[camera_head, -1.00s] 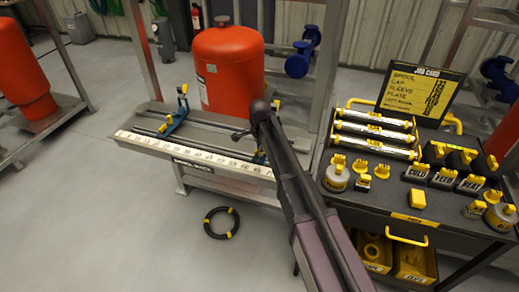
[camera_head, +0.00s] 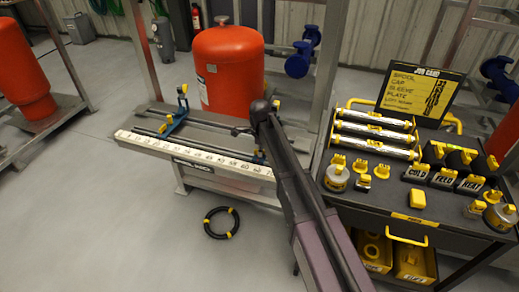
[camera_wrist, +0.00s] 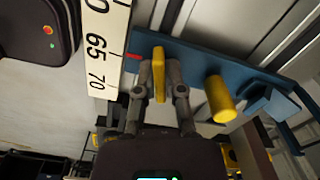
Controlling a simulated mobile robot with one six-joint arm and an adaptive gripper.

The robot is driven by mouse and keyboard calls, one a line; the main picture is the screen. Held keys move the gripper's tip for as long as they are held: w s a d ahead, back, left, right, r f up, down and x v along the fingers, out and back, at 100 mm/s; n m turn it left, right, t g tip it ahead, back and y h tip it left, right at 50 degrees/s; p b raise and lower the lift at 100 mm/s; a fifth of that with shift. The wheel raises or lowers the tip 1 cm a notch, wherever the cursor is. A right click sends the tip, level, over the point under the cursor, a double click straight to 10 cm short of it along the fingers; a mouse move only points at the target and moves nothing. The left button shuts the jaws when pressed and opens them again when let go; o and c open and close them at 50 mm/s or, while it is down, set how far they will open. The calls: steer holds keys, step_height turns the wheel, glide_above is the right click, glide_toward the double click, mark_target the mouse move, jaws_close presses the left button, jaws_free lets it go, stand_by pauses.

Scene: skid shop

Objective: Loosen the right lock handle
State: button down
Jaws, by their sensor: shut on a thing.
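The right lock handle is a yellow upright lever (camera_wrist: 158,74) on a blue carriage (camera_wrist: 200,62) beside the white scale. My gripper (camera_wrist: 158,82) is shut on this handle, one finger on each side of it. A second yellow knob (camera_wrist: 220,100) sticks out of the same carriage, to the right of my fingers and apart from them. In the head view my gripper (camera_head: 242,131) is at the right end of the rail bench, and my arm hides most of the right carriage. The left blue carriage (camera_head: 176,120), with yellow parts, stands farther left on the rails.
The white scale bar (camera_head: 190,149) runs along the bench front; its 65 and 70 marks show close up (camera_wrist: 103,45). A red tank (camera_head: 228,70) stands just behind the bench. A dark cart (camera_head: 385,205) with parts is at the right. A black ring (camera_head: 221,222) lies on the floor.

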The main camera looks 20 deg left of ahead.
stand_by(0.4)
steer(key=shift+m, duration=2)
steer(key=c, duration=0.7)
jaws_free()
steer(key=shift+c, duration=0.2)
steer(key=shift+r, duration=0.1)
steer(key=shift+r+p, duration=3.45)
steer(key=shift+p, duration=0.1)
